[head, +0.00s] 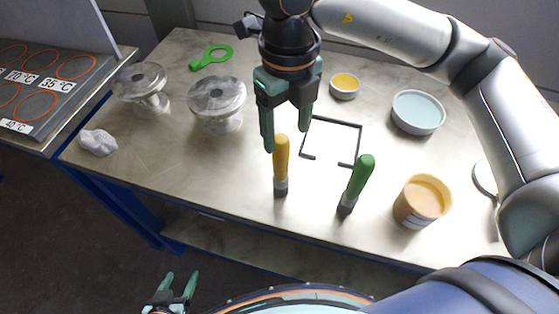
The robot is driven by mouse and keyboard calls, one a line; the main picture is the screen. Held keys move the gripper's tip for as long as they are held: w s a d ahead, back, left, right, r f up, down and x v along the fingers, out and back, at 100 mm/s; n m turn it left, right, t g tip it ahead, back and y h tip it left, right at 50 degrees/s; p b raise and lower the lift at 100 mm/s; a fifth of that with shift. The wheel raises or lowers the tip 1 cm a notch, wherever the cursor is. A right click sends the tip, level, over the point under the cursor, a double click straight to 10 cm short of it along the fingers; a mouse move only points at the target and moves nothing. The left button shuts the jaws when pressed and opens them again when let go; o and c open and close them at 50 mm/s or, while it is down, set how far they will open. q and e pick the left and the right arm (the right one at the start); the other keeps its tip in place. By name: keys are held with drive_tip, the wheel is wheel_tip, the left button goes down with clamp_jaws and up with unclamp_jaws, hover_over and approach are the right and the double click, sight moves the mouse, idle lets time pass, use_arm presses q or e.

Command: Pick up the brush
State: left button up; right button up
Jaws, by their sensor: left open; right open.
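Two brushes stand upright with their handles up: a yellow-handled brush (281,162) with a grey lower end, and a green-handled brush (359,178) to its right, leaning slightly. My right gripper (286,139) points down with its fingers apart. In the picture its fingertips lie on either side of the top of the yellow handle. I cannot tell whether they touch it or are just behind it. My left gripper (177,284) is low at the bottom left, off the table, with its fingers apart and empty.

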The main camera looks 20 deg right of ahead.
sight(281, 159)
drive_tip(key=f, duration=0.5)
drive_tip(key=f+p, duration=0.1)
drive_tip(key=f, duration=0.2)
drive_tip(key=shift+w+a+f, duration=0.15)
drive_tip(key=shift+a+f, duration=0.05)
drive_tip(key=shift+a, duration=0.15)
clamp_jaws()
